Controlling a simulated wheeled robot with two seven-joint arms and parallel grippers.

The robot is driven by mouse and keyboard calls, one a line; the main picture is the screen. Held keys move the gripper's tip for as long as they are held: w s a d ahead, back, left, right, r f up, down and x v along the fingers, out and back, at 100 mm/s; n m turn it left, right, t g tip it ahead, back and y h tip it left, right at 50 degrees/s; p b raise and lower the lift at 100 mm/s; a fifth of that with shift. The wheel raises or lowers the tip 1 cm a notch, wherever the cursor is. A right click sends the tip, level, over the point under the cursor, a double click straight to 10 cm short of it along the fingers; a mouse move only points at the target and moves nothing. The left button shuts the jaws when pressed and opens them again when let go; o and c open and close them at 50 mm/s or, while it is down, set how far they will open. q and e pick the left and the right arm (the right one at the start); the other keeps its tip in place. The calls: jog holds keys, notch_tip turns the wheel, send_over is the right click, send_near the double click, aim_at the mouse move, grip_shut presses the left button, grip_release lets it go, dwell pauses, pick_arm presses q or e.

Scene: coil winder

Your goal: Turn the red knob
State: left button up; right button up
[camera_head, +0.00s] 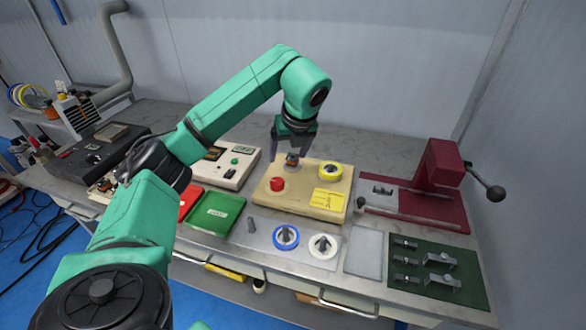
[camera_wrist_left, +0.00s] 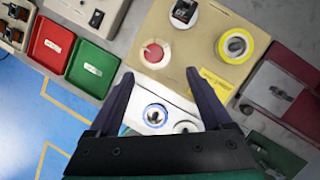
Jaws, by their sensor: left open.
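The red knob (camera_head: 277,184) sits on the left part of a beige box (camera_head: 264,200) on the bench. It also shows in the wrist view (camera_wrist_left: 152,53), as a red round cap on a pale disc, just beyond and between the fingertips. My left gripper (camera_head: 294,146) is open and empty, pointing down above the back of the box. Its two dark fingers also show in the wrist view (camera_wrist_left: 159,75), apart, with a clear gap to the knob. My right gripper is not in view.
The box also carries a dark switch (camera_head: 292,159), a yellow ring (camera_head: 330,172) and a yellow label (camera_head: 327,199). Blue (camera_head: 286,237) and white (camera_head: 323,246) spools stand in front. A green tray (camera_head: 216,212) is left; a dark red device (camera_head: 440,170) with a lever is right.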

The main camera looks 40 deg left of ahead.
pick_arm(q)
jog(key=p, duration=0.1)
send_near(277, 181)
jog(key=x, duration=0.5)
jog(key=shift+w+a+f+p, duration=0.1)
jog(key=shift+f+p, duration=0.25)
jog(key=shift+p, duration=0.05)
jog(key=shift+x, duration=1.25)
jog(key=shift+f, duration=0.15)
jog(key=shift+c, duration=1.2)
grip_shut()
jog(key=shift+a, duration=0.1)
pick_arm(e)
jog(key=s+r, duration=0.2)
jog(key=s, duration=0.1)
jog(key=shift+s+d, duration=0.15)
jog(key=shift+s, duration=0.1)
